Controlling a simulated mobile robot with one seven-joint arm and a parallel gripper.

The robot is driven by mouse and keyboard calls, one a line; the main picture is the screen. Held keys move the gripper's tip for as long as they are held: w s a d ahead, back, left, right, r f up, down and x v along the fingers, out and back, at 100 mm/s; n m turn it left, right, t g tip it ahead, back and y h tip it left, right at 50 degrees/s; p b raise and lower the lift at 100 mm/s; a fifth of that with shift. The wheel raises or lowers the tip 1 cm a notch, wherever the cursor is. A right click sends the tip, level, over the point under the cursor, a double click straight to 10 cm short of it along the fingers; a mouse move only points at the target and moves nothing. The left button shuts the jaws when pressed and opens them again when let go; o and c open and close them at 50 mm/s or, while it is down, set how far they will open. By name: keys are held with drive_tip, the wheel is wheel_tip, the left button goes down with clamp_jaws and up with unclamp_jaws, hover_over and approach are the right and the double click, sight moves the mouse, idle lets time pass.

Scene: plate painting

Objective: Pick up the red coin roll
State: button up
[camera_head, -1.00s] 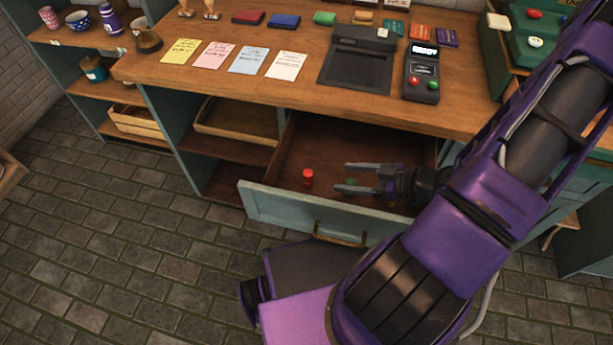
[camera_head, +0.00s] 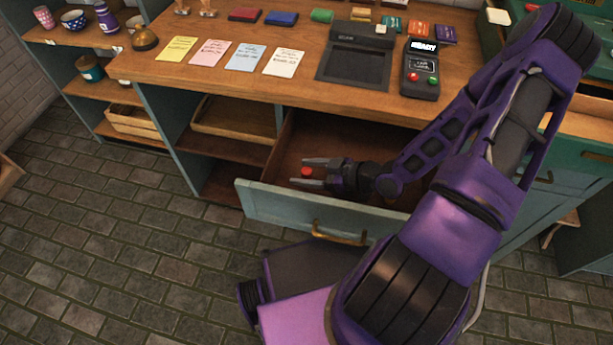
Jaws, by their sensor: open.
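The red coin roll (camera_head: 307,171) stands in the open drawer (camera_head: 290,213), near its left end. My gripper (camera_head: 305,172) is open inside the drawer and points left. Its two fingers lie on either side of the red coin roll, one behind it and one in front of it. Only the upper part of the roll shows; the front finger hides the lower part. I cannot tell whether the fingers touch it. The green thing seen earlier in the drawer is hidden behind my gripper.
The wooden counter (camera_head: 150,72) overhangs the back of the drawer. It carries paper cards, a dark tray (camera_head: 352,66) and a card terminal (camera_head: 421,70). The drawer's front panel and brass handle (camera_head: 340,234) stand close in front of my gripper. Open shelves are at left.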

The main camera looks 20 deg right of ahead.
clamp_jaws()
idle(0.3)
idle(0.3)
